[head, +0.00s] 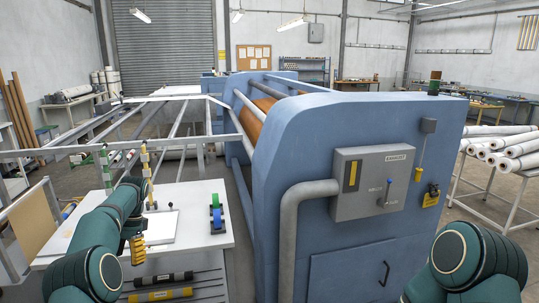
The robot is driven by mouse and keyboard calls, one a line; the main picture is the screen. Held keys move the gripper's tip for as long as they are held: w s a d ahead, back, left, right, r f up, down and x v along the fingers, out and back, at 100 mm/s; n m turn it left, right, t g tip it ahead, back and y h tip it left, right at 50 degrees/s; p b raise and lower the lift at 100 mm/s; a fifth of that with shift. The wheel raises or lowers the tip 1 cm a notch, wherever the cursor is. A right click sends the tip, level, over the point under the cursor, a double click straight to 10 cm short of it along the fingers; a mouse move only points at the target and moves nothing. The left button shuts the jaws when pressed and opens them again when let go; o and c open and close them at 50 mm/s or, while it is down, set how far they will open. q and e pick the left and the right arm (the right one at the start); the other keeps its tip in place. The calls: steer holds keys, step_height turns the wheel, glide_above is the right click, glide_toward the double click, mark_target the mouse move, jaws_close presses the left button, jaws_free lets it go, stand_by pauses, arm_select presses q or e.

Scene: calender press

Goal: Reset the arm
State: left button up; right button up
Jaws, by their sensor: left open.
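My left arm comes in from the lower left, teal with dark joints, bent over the white worktable (212,190). My left gripper (137,236) is small and partly hidden by the arm, over the table's left part. It is open, and I see nothing held in it. A ridged yellow piece shows at its lower end. My right arm shows only as a teal link at the lower right, in front of the press; its gripper is out of view.
The blue calender press (330,130) fills the middle, with a grey control box (373,182) and a pipe on its front. Blue and green tape rolls (216,215) stand on the worktable. White fabric rolls (505,150) lie on a rack at right. Open floor lies behind that rack.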

arm_select(q)
steer(key=s+d+f+t+h, duration=0.3)
steer(key=d+f, duration=1.4)
steer(key=f, duration=0.4)
steer(key=s+d+f+n+t+h+b, duration=0.1)
steer(key=s+d+f+n+t+h, duration=0.3)
steer(key=s+d, duration=0.6)
steer(key=s+d+n+y, duration=0.1)
steer(key=s+d+n, duration=0.1)
steer(key=s, duration=1.3)
steer(key=shift+s+d+f+g+b, duration=0.15)
steer(key=shift+d+f+g+b, duration=0.1)
steer(key=shift+d+g+b, duration=0.25)
arm_select(e)
steer(key=shift+f, duration=0.9)
arm_select(q)
steer(key=shift+d, duration=0.1)
